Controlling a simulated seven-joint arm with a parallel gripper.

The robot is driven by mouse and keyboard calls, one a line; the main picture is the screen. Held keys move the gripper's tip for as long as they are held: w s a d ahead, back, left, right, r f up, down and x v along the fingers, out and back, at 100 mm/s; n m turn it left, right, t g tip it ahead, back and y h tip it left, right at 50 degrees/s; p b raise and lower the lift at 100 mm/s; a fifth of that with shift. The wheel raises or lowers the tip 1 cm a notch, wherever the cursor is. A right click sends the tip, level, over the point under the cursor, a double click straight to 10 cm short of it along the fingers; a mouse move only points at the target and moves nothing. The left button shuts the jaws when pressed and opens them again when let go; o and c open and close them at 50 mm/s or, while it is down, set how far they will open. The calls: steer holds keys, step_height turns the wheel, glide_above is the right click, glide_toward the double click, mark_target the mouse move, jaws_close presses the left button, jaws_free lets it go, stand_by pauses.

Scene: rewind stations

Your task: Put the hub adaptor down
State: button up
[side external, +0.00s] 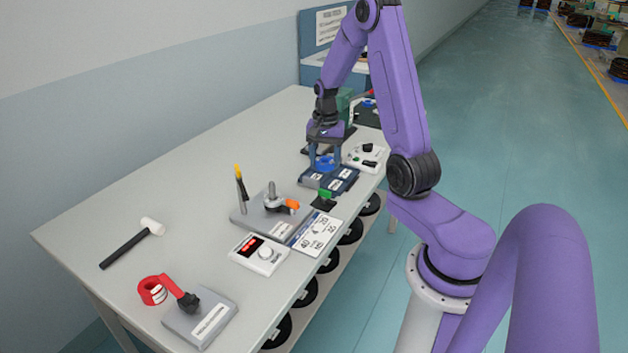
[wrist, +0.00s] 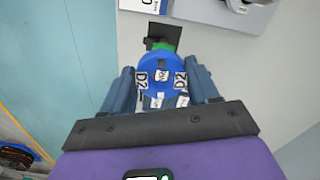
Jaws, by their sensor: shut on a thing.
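The hub adaptor is a blue round piece (wrist: 162,72) with white labels, some reading D2. My gripper (wrist: 163,88) has its two fingers on either side of it and is shut on it. In the side external view the adaptor (side external: 326,162) is between the fingertips of my gripper (side external: 325,158), over a dark blue tray (side external: 331,183) with white labels. I cannot tell whether the adaptor touches the tray.
A green piece (side external: 325,194) stands in front of the tray, near a printed card (side external: 315,232). A white control box (side external: 366,157) is right of the gripper. A grey plate with a post (side external: 270,212) is to the left. The table's back left is clear.

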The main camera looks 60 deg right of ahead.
mark_target(314, 172)
steer(key=shift+s+d+f+m, duration=0.1)
steer(key=shift+s+d+m, duration=0.25)
steer(key=shift+d, duration=0.2)
steer(key=shift+s+d+f+m, duration=0.1)
steer(key=shift+s+d+m, duration=0.25)
steer(key=shift+d, duration=0.15)
steer(key=shift+d+f, duration=0.1)
steer(key=shift+d, duration=0.15)
steer(key=w+d+f, duration=0.2)
steer(key=w+f, duration=0.1)
steer(key=w+d+f, duration=0.3)
steer(key=w, duration=0.1)
steer(key=w+d+f, duration=0.3)
steer(key=w, duration=0.1)
steer(key=shift+f, duration=0.3)
step_height(314, 172, down, 3)
steer(key=shift+f, duration=0.25)
